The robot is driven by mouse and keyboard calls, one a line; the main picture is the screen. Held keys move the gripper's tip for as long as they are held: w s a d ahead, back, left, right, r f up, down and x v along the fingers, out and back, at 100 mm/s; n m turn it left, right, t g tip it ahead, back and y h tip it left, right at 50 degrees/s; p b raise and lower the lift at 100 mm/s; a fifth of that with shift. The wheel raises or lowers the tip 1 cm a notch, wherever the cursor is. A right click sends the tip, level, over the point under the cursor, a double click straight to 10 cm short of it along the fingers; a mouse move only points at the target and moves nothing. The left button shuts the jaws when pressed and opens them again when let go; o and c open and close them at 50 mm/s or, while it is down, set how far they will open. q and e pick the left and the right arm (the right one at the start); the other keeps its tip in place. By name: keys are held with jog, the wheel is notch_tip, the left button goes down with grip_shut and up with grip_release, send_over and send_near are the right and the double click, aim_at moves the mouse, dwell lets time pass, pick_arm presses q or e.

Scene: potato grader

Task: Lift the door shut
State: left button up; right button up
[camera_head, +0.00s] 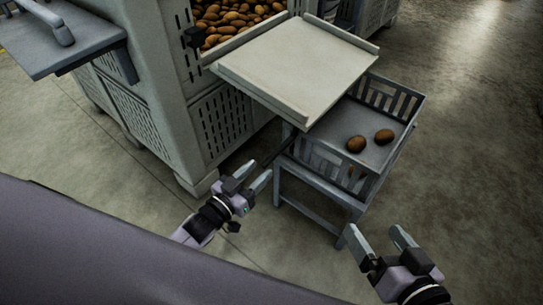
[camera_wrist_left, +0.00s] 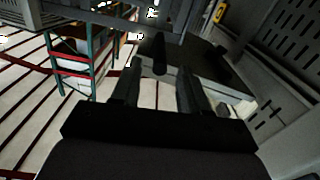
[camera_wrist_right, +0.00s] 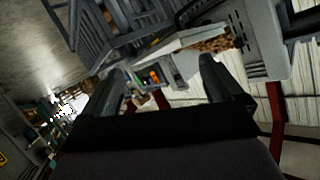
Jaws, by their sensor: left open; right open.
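The door, a pale flat panel (camera_head: 300,68) with raised side edges, hangs lowered and sloping outward from the opening of the grey grader box (camera_head: 222,118). Its lower edge reaches over a slatted crate. My left gripper (camera_head: 256,182) is open and empty, below and in front of the door's lower left corner, apart from it. In the left wrist view a dark rod end (camera_wrist_left: 160,56) shows beyond and between the open fingers, by a dark panel; I cannot tell its exact distance. My right gripper (camera_head: 374,236) is open and empty, in front of the crate stand.
The grey slatted crate (camera_head: 412,112) holds two potatoes (camera_head: 357,144) and stands on a grey frame (camera_head: 318,188) under the door's right side. More potatoes (camera_head: 228,18) fill the box opening. A grey shelf (camera_head: 75,38) juts out at upper left. Floor at right is clear.

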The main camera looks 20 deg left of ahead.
aim_at(270, 161)
pick_arm(q)
jog(key=shift+b+x, duration=0.85)
jog(key=shift+x, duration=1.95)
grip_shut()
